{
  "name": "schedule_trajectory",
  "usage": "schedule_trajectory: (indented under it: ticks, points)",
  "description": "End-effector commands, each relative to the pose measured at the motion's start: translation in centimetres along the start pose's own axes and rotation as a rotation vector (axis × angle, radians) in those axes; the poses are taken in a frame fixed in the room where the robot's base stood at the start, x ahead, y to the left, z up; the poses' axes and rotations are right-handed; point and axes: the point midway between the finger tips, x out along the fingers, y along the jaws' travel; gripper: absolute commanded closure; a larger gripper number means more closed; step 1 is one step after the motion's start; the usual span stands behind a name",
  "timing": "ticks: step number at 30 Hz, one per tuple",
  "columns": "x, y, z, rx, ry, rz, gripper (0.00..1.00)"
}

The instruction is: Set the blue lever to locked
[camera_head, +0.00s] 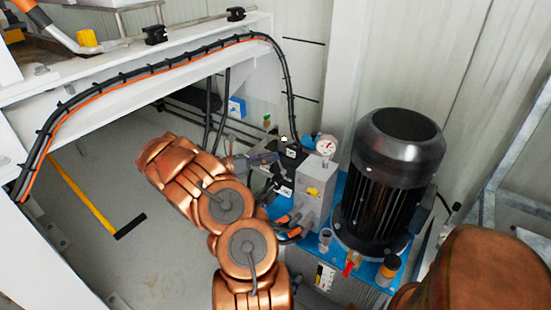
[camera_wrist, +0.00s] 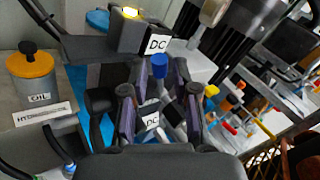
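A small blue knob (camera_wrist: 159,61), which looks like the blue lever's end, shows in the wrist view just beyond and between my fingertips. Its lower part is partly hidden by the fingers, and I cannot tell its set position. My gripper (camera_wrist: 160,92) is open, with a finger on either side of the view's middle and a gap between them. In the head view my gripper (camera_head: 266,158) is beside the pump's valve block (camera_head: 318,190), and the blue knob cannot be made out there.
A black motor (camera_head: 390,175) stands on a blue base right of the valve block. A pressure gauge (camera_head: 325,146) rises behind the block. Cables and a white frame beam (camera_head: 130,75) run above left. In the wrist view a yellow-capped OIL container (camera_wrist: 33,75) stands left.

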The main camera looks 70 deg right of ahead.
Motion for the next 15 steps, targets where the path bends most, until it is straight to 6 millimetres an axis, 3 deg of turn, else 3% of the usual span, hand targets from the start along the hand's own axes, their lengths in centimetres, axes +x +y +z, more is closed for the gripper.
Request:
schedule_trajectory:
  ticks: [6, 15]
  points:
    - [2.3, 0.1, -0.1, 0.001, 0.000, 0.002, 0.71]
    - [2.8, 0.1, 0.0, 0.001, 0.000, 0.003, 0.71]
